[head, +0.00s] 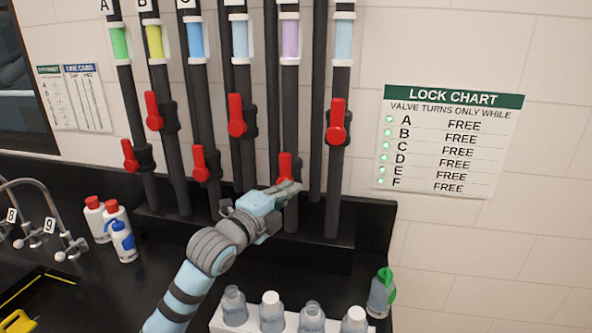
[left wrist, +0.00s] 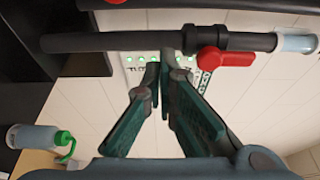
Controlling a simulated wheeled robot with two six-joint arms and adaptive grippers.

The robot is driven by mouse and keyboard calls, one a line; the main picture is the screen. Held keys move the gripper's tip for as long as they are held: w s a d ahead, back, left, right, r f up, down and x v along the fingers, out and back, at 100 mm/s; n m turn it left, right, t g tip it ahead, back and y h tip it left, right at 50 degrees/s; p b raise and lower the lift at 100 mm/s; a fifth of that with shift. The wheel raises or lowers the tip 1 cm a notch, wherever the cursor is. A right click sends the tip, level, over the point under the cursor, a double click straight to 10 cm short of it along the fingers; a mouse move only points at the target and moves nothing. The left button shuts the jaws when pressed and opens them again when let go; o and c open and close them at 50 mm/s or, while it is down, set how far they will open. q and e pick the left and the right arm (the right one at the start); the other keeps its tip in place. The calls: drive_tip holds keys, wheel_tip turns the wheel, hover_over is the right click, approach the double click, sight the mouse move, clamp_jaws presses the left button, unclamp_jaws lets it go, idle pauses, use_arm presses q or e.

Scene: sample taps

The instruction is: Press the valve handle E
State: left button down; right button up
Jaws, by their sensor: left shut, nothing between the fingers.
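Valve handle E (head: 285,165) is a red lever low on the fifth pipe from the left, the one with the purple band (head: 290,39). Its lower part is hidden behind my left gripper (head: 294,187). That gripper is shut and empty, with its fingertips just below and in front of handle E; I cannot tell whether they touch it. In the left wrist view the fingers (left wrist: 159,78) converge near a pipe with a light blue band. The red handle (left wrist: 220,60) on that pipe looks like F's. My right gripper is not in view.
Other red handles, including F (head: 338,122) and D (head: 236,116), stand close on neighbouring pipes. The lock chart (head: 449,140) reads FREE for every letter, with green lights. A white rack (head: 292,323) of bottles and a green-capped bottle (head: 381,295) stand in front.

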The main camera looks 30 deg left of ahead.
sight(285, 171)
use_arm(q)
drive_tip(key=w+p, duration=0.2)
drive_tip(key=w, duration=0.9)
drive_tip(key=a, duration=0.1)
drive_tip(key=s+a, duration=0.1)
drive_tip(key=a, duration=0.1)
drive_tip(key=shift+s+f, duration=0.15)
drive_tip(key=shift+s, duration=0.2)
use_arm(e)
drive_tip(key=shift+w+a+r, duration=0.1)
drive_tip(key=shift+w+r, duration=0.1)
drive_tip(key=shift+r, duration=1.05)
use_arm(q)
drive_tip(key=shift+w+d, duration=0.1)
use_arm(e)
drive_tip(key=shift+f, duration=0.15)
use_arm(q)
drive_tip(key=shift+a+n+b, duration=0.2)
drive_tip(key=shift+n+b, duration=0.15)
drive_tip(key=shift+n, duration=0.35)
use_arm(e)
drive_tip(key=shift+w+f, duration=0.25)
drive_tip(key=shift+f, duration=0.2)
use_arm(q)
drive_tip(key=shift+t, duration=0.3)
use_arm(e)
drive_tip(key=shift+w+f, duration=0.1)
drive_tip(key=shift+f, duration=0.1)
